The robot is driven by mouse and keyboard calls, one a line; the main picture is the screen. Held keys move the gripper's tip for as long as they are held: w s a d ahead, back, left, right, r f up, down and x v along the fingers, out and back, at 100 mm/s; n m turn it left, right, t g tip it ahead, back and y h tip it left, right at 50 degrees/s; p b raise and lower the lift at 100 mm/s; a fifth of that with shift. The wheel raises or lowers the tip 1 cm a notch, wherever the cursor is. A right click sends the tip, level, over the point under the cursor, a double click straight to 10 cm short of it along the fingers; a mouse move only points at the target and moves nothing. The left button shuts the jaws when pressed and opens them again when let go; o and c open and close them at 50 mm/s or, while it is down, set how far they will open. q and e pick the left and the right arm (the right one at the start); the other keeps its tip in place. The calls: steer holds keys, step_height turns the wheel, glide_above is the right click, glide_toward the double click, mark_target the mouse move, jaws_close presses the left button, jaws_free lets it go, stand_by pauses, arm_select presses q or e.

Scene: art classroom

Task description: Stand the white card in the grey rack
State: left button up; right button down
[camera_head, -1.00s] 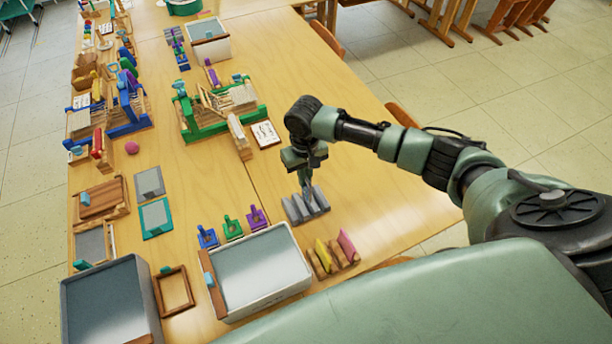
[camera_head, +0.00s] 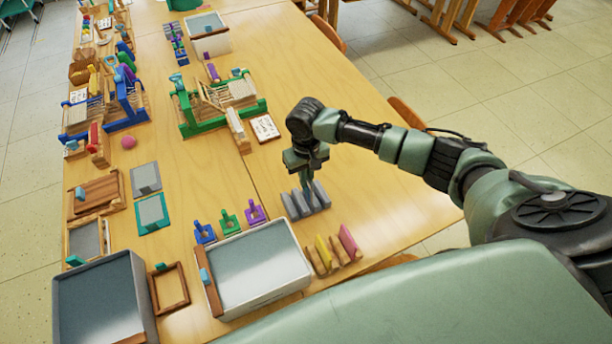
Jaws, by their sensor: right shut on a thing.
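The grey rack (camera_head: 292,208), a block with several upright grey fins, stands on the table near its right edge. My right gripper (camera_head: 308,183) points down at the rack, with its fingertips at the height of the fins. It is shut on a thin pale piece, which I take to be the white card. The fingers and the grey fins hide most of it, so I cannot tell whether it sits in a slot. My left gripper is out of view.
A wooden rack (camera_head: 335,262) with a yellow and a pink card stands in front of the grey rack. A large grey tray (camera_head: 258,262) and small blue, green and purple stands (camera_head: 229,222) are to the left.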

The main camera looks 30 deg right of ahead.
mark_target(306, 194)
stand_by(0.3)
steer(key=shift+f+p, duration=0.1)
steer(key=shift+p, duration=0.25)
stand_by(0.3)
steer(key=shift+f, duration=0.25)
stand_by(0.4)
steer(key=shift+f, duration=0.45)
steer(key=shift+p, duration=0.3)
stand_by(0.5)
steer(key=shift+f, duration=0.25)
stand_by(0.5)
steer(key=shift+f+b, duration=0.4)
steer(key=shift+f, duration=0.2)
steer(key=shift+p, duration=0.35)
stand_by(0.4)
